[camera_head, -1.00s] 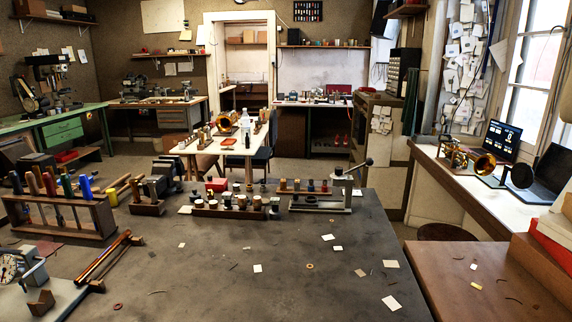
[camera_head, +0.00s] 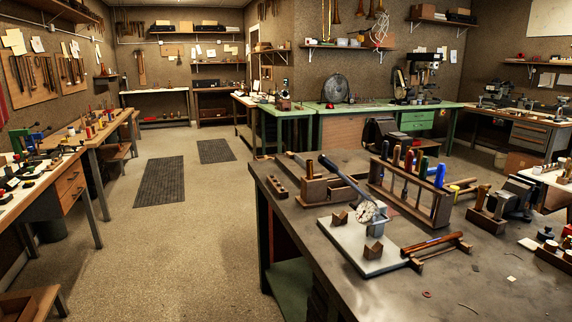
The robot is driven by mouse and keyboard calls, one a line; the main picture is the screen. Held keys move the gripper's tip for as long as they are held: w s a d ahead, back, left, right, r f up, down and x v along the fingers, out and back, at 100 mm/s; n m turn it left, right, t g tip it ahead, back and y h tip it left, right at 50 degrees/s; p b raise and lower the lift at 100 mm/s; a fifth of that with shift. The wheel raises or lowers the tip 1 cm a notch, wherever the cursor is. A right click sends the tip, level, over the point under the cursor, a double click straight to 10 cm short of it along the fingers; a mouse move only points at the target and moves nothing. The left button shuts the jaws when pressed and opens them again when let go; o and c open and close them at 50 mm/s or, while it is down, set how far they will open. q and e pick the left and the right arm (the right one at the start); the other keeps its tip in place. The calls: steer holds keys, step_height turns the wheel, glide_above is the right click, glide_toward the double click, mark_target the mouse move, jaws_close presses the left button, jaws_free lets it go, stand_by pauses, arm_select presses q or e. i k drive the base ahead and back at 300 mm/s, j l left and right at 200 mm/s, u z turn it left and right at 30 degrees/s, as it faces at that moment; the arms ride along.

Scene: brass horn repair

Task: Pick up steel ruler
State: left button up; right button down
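I cannot make out a steel ruler in the head view. The nearest workbench (camera_head: 450,285) at the right holds a wooden rack of colour-handled tools (camera_head: 415,190), a grey plate with a dial gauge (camera_head: 368,213), and a small wooden stand with wood-handled tools (camera_head: 432,243). Small scraps lie on its bare front part. Neither of my grippers shows in this view.
A wide aisle of bare floor (camera_head: 200,245) runs at the left, with two dark mats (camera_head: 160,180) on it. Wooden benches with tools (camera_head: 75,140) line the left wall. A green bench (camera_head: 345,118) with a drill press (camera_head: 420,75) stands at the back.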

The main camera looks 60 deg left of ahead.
mark_target(301, 161)
steer(key=u, duration=1.8)
